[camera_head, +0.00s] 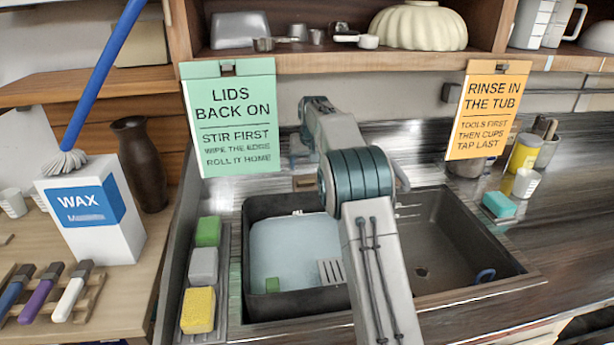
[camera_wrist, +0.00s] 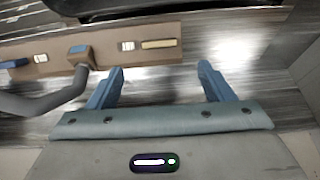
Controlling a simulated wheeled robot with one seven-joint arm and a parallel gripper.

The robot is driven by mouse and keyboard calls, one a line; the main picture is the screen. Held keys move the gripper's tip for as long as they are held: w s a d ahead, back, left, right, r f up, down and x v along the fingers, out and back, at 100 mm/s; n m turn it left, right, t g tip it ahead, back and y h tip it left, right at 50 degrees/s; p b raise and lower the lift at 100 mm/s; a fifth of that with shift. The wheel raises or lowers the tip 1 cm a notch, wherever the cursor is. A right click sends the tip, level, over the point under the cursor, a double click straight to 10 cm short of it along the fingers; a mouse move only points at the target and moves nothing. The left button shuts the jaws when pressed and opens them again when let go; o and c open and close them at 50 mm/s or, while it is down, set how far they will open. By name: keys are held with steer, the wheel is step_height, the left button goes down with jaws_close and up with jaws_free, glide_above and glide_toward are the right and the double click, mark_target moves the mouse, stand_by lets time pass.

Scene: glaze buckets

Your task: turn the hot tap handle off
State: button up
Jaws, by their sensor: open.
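In the wrist view, a brown tap plate (camera_wrist: 105,52) runs across the upper left, with a grey curved spout (camera_wrist: 50,104) rising from it. A tan bar (camera_wrist: 158,43) lies flat on the plate's right part, beside a small white mark. A blue piece (camera_wrist: 15,63) shows near its left end. I cannot tell for certain which part is the hot handle. My gripper (camera_wrist: 160,68) is open and empty, its two blue fingers apart, with the plate's right end just ahead of the left finger. In the head view my arm hides most of the tap and my fingers.
Below is a sink (camera_head: 437,240) with a dark tub (camera_head: 262,310) of pale water on its left. Two hanging signs, green (camera_head: 236,118) and orange (camera_head: 487,110), flank my arm. A shelf (camera_head: 350,62) runs above. Sponges (camera_head: 203,265) line the left ledge; cups stand right.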

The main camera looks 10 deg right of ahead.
steer(key=shift+v, duration=1.85)
steer(key=shift+s, duration=0.1)
steer(key=s+r, duration=0.3)
steer(key=s, duration=0.9)
steer(key=s+r, duration=0.3)
steer(key=s, duration=0.9)
steer(key=s+f, duration=0.4)
steer(key=s, duration=0.7)
steer(key=s+f+g, duration=0.1)
steer(key=s+f, duration=0.3)
steer(key=s, duration=0.8)
steer(key=shift+s+f+g, duration=0.2)
steer(key=shift+s+g, duration=0.1)
steer(key=shift+s+a+f, duration=0.1)
steer(key=shift+s+f, duration=0.1)
steer(key=shift+s, duration=0.05)
steer(key=shift+c, duration=0.3)
